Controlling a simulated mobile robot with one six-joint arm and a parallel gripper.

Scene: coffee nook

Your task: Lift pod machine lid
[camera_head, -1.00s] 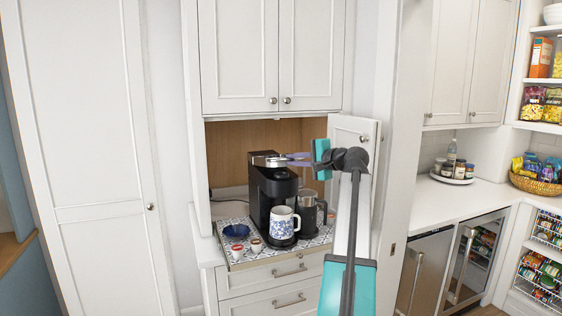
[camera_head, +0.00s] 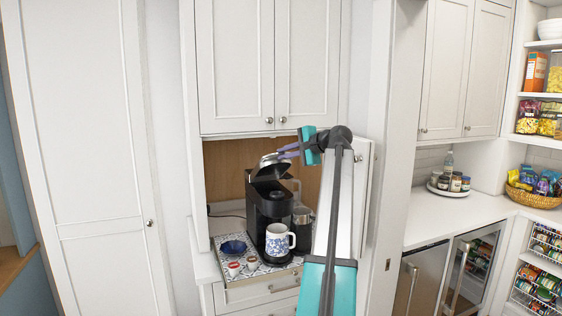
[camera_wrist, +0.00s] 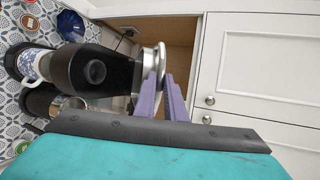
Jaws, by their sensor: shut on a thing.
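The black pod machine (camera_head: 270,212) stands on the patterned tray in the nook. Its lid (camera_head: 268,169) is tilted up, with a gap over the machine's body. My gripper (camera_head: 287,152), with purple fingers, is shut on the silver lid handle from the right. In the wrist view the gripper (camera_wrist: 168,98) holds the silver handle (camera_wrist: 153,75), and the machine's dark round pod opening (camera_wrist: 95,72) shows to its left.
A blue-and-white mug (camera_head: 277,240) stands in front of the machine, with a dark carafe (camera_head: 302,224) at its right. A blue bowl (camera_head: 233,247) and small pods (camera_head: 252,262) lie on the tray (camera_head: 240,282). Upper cabinet doors (camera_head: 240,70) hang close above.

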